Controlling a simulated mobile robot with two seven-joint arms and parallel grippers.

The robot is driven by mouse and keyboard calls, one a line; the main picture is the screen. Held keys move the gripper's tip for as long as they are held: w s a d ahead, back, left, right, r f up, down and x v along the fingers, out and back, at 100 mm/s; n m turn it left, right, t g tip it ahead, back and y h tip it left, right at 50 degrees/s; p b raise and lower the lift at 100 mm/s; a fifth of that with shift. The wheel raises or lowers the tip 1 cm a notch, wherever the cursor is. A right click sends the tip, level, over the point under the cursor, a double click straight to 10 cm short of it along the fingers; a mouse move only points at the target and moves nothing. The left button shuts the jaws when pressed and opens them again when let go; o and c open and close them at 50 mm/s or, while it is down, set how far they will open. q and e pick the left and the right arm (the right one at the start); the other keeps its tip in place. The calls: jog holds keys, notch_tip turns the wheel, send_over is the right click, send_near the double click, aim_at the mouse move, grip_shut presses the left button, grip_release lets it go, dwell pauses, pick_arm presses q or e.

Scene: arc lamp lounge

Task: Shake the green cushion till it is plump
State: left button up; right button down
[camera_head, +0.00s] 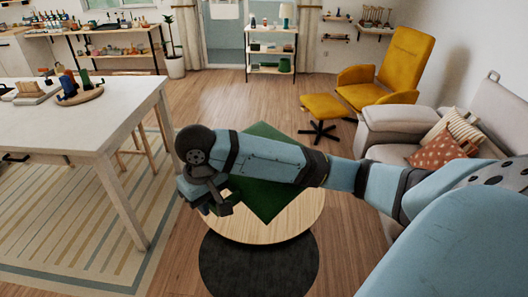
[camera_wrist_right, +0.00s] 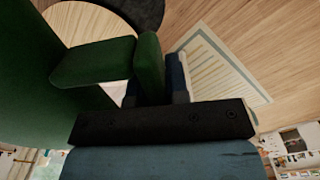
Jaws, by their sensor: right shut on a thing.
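The green cushion (camera_head: 265,206) shows behind and below my right forearm, tilted over a round wooden table; the arm hides its middle. My right gripper (camera_head: 218,205) is at the cushion's left side and shut on it. In the right wrist view, green cushion fabric (camera_wrist_right: 28,75) fills the left side, and more green reaches in to the gripper (camera_wrist_right: 155,88). The exact grip point is partly hidden. My left gripper is in neither view.
The round wooden table (camera_head: 305,222) stands below, over a dark round mat (camera_head: 258,270). A white table (camera_head: 110,125) is at the left. A sofa (camera_head: 395,128) with an orange patterned cushion (camera_head: 437,150) is at the right. A yellow armchair (camera_head: 405,65) and footstool (camera_head: 325,105) stand beyond.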

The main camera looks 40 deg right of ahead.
notch_tip(320, 180, down, 5)
jog(key=shift+s+r, duration=0.15)
